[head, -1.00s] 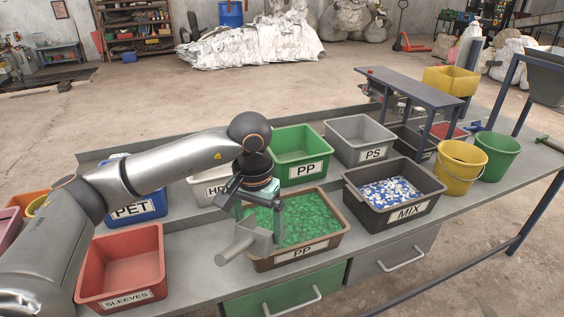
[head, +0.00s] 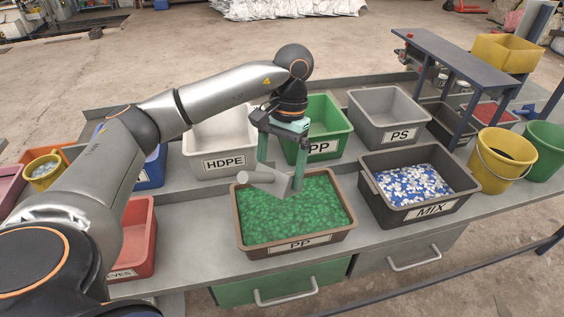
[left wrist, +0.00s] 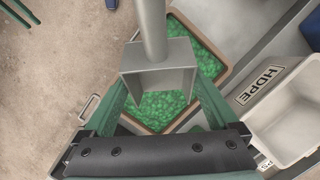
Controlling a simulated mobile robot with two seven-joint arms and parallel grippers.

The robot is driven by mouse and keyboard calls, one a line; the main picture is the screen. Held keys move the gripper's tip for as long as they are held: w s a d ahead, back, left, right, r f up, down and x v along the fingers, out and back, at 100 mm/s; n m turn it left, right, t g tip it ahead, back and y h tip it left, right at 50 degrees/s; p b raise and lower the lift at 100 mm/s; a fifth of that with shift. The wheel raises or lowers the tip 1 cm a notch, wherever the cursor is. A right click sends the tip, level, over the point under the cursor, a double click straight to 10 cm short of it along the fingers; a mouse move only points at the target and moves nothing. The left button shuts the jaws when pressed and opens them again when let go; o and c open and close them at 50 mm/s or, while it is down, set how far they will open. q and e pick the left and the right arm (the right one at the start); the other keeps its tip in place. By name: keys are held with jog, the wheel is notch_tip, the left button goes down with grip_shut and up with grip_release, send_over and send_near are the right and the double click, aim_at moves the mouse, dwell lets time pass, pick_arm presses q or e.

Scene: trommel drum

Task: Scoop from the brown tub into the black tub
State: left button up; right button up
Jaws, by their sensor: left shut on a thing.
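The brown tub (head: 239,225) labelled PP is full of green granules (head: 295,220) and stands at the front middle of the bench. A grey metal scoop (head: 270,189) with a round handle hangs over the tub's back left part. My left gripper (head: 281,178) points down and is shut on the scoop. In the left wrist view the scoop (left wrist: 158,62) shows with its handle away from me. I cannot tell whether granules are in it or only behind it. The black tub (head: 375,205) labelled MIX, to the right, holds blue and white bits (head: 413,184). My right gripper is not in view.
Behind stand the white HDPE tub (head: 224,165), a green PP tub (head: 328,125) and a grey PS tub (head: 390,135). A red tub (head: 136,235) is at left. Yellow (head: 500,165) and green (head: 545,150) buckets are at right. A narrow gap separates brown and black tubs.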

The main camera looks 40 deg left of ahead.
pick_arm(q)
jog(key=shift+w+f+t+b, duration=0.75)
jog(key=shift+w+f+b, duration=0.75)
jog(key=shift+f, duration=2.3)
jog(key=shift+w+f+t+b, duration=0.75)
jog(key=shift+w+f+b, duration=0.75)
jog(key=shift+f, duration=2.25)
jog(key=shift+s+r+t+y+b, duration=0.1)
jog(key=shift+s+r+t, duration=0.8)
jog(key=shift+r, duration=1.15)
jog(key=shift+s+r+t+y+b, duration=0.15)
jog(key=shift+s+r+t, duration=0.7)
jog(key=shift+r, duration=1.2)
jog(key=shift+s+r+t+y+b, duration=0.1)
jog(key=shift+s+r+t, duration=0.75)
jog(key=shift+r, duration=1.2)
jog(key=shift+s, duration=0.1)
